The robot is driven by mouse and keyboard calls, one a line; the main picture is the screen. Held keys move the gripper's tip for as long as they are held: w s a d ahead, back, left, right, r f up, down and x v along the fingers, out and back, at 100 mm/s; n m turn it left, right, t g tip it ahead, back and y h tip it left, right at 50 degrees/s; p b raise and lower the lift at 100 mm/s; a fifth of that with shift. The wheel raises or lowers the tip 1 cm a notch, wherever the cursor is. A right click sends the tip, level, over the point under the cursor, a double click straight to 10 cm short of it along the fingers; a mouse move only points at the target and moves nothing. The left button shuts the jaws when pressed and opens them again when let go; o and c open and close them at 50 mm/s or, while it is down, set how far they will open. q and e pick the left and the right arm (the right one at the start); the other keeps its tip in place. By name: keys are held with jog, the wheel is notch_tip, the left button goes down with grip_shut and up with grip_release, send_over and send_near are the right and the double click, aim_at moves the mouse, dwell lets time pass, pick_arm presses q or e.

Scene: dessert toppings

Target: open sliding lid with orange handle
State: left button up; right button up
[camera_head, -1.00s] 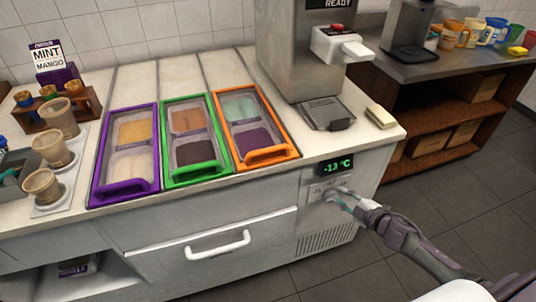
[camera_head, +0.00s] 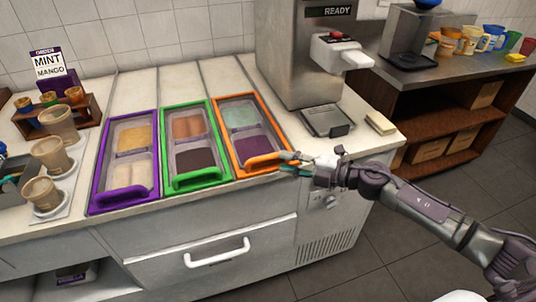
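The lid with the orange handle covers the right-hand orange-framed bin (camera_head: 222,125) on the counter. Its orange handle (camera_head: 262,162) is at the near end. The lid is closed, with a pale green topping and a purple one showing through it. My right gripper (camera_head: 288,163) is at the right end of this handle, its fingers apart, one on the far side and one on the near side. I cannot tell whether they touch it. A dark and teal piece (camera_head: 10,182) at the left edge may be my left gripper, mostly out of view.
Green-framed (camera_head: 166,150) and purple-framed (camera_head: 100,165) lidded bins stand to the left. The dispenser machine (camera_head: 300,55) rises behind right, with its drip tray (camera_head: 326,121) in front. Brown cups (camera_head: 51,156) stand at the left. A white drawer handle (camera_head: 217,254) juts out below.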

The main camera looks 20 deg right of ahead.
aim_at(271, 158)
jog(key=x, duration=0.6)
jog(key=shift+w+p, duration=0.1)
jog(key=shift+p, duration=0.25)
jog(key=shift+c, duration=0.4)
grip_shut()
